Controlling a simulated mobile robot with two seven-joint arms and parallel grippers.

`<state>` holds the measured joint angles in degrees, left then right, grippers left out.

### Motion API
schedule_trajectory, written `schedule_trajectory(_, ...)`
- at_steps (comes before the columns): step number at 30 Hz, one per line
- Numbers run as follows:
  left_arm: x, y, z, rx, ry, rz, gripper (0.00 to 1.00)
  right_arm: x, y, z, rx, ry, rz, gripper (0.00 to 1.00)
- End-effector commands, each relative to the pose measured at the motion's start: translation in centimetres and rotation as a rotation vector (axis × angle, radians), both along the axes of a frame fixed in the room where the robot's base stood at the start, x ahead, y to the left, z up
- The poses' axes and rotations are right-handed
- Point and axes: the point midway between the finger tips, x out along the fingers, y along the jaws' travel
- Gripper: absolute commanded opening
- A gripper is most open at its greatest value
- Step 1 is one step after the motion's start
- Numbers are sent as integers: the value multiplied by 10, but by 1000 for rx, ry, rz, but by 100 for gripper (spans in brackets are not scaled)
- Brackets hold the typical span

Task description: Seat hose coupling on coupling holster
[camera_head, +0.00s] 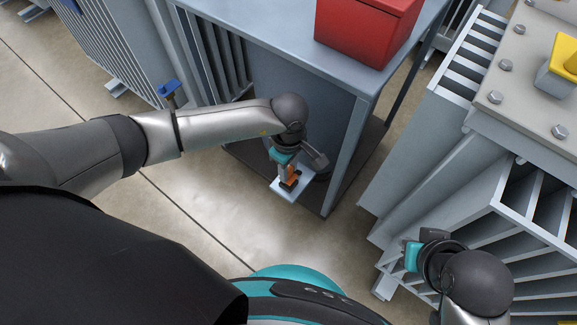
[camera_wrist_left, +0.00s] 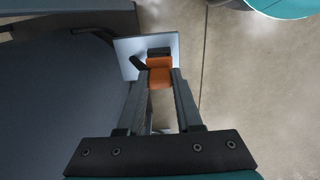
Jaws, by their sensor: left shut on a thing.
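The hose coupling, an orange block with a black end, is gripped by my left gripper (camera_head: 287,178) low beside the workbench. It shows as an orange piece (camera_wrist_left: 160,74) between the fingertips in the left wrist view, and in the head view (camera_head: 291,181). A pale blue-grey plate (camera_wrist_left: 128,46), apparently the coupling holster, lies just beyond the coupling and partly behind it; it also shows in the head view (camera_head: 276,189). A dark bar stands at the plate's left. I cannot tell whether coupling and plate touch. My right gripper (camera_head: 410,256) is at lower right, its fingers not clear.
The grey workbench (camera_head: 270,22) carries a red box (camera_head: 365,28) and rises right beside my left gripper. A large finned grey unit (camera_head: 430,150) with a bolted top stands at right, near my right arm. Bare concrete floor (camera_head: 200,215) lies in front of the bench.

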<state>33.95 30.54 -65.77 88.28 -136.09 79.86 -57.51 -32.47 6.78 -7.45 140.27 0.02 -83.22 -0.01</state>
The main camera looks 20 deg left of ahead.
Motion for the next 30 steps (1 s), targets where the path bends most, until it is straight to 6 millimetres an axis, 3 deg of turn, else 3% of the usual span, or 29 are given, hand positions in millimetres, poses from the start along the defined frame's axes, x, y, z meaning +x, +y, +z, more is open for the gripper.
schedule_trajectory(28, 1, 0, -24, -1, -1, 0, 0, 0, -1, -21, -2, 0, -1, 0)
schedule_trajectory(29, 1, 0, -24, -1, -1, 0, 36, 0, -1, -21, -2, 0, -1, 0)
schedule_trajectory(30, 1, 0, -23, -1, -1, 0, 41, 0, -1, -20, -2, 0, -1, 0)
